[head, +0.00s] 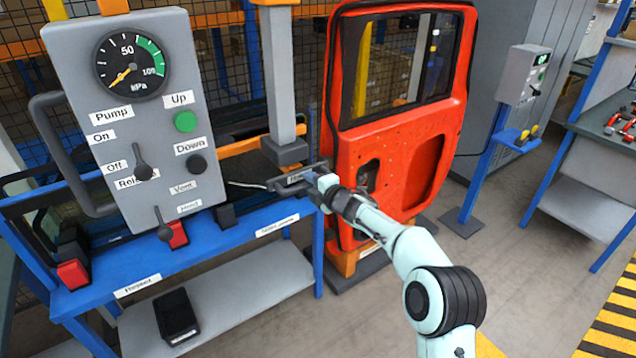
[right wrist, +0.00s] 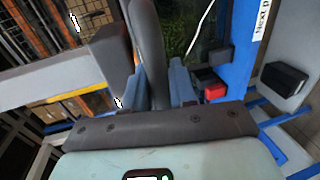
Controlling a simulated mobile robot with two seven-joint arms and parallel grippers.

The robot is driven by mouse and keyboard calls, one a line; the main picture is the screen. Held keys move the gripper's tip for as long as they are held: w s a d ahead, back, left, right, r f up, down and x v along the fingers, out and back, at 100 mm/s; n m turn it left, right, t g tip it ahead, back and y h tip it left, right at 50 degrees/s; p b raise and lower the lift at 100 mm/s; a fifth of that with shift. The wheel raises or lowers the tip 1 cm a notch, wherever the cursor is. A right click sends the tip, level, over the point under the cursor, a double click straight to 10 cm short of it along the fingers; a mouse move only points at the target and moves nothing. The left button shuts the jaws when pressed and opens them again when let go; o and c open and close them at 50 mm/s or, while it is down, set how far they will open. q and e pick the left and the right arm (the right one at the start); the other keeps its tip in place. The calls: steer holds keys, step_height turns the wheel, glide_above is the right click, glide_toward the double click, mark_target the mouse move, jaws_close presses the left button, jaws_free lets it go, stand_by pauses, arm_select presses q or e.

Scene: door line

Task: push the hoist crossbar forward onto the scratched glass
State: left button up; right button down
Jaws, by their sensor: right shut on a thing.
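The hoist's grey post (head: 280,75) comes down from an orange beam and ends in a dark block. The dark hoist crossbar (head: 291,180) with a small label is just below that block. My right gripper (head: 319,186) is shut on the crossbar's right end. In the right wrist view a dark grey bar (right wrist: 147,45) stands between the fingers of my right gripper (right wrist: 166,85). The door's window glass (head: 395,65) is in the red door panel (head: 400,150), behind and right of the gripper. I cannot make out scratches on it. My left gripper is out of view.
A grey pump panel (head: 130,55) with gauge, green Up button and levers stands at left above a blue bench (head: 210,245). A black box (head: 176,317) lies on the lower shelf. A grey control box (head: 523,75) on a blue post stands right of the door.

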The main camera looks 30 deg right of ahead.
steer(key=shift+w+r, duration=0.1)
steer(key=shift+r, duration=0.15)
steer(key=c, duration=1.3)
jaws_free()
steer(key=shift+c, duration=0.2)
steer(key=shift+o, duration=1.4)
steer(key=shift+a+f, duration=0.1)
